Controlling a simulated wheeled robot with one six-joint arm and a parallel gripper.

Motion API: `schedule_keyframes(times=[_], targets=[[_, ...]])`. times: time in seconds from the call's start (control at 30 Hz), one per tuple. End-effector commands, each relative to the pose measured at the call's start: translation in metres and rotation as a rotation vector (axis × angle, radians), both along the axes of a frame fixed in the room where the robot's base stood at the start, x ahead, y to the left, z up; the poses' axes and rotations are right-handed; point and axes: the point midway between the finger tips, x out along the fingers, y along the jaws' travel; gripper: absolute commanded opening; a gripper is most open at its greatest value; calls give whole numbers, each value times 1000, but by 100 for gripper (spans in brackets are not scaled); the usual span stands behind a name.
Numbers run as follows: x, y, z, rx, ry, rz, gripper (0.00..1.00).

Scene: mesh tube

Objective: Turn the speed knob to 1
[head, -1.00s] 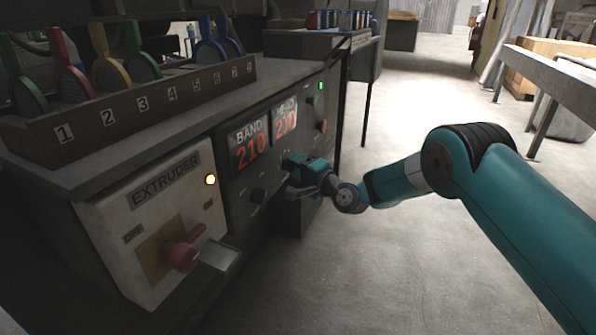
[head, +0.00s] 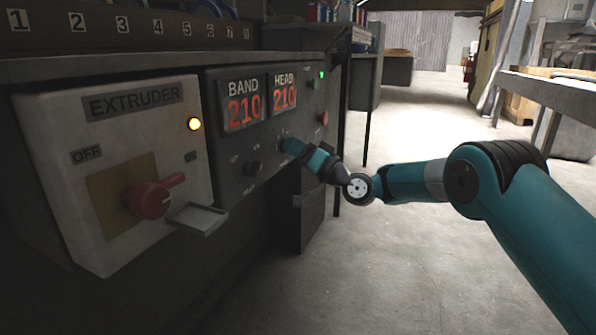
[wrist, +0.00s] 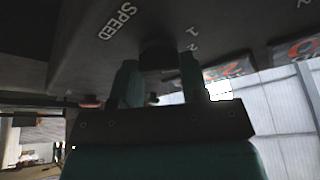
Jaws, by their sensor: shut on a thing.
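The speed knob is a dark round knob (wrist: 158,52) on the dark control panel (head: 225,165). In the wrist view the word SPEED is on its left and the numbers 1 and 2 on its right. My gripper (wrist: 159,68) has one finger on each side of the knob and is shut on it. In the head view my gripper (head: 288,146) is at the panel below the HEAD display and hides the knob. I cannot tell which number the knob points to.
Another dark knob (head: 253,168) is left of my gripper. A white EXTRUDER box (head: 60,130) with a red rotary switch (head: 150,199) stands further left. A red button (head: 322,118) and a green light (head: 322,75) are to the right.

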Motion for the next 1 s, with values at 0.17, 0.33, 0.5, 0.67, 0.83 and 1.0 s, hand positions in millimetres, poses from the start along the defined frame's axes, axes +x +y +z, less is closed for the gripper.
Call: schedule_keyframes(times=[0.17,0.33,0.5,0.67,0.83,1.0], targets=[[0,0,-6,-49,-148,-1,17],[0,0,-4,-89,-256,0,17],[0,0,-2,-118,-332,1,17],[1,1,0,-132,-376,1,17],[0,1,1,-141,-394,1,17],[0,1,2,-142,-397,2,17]])
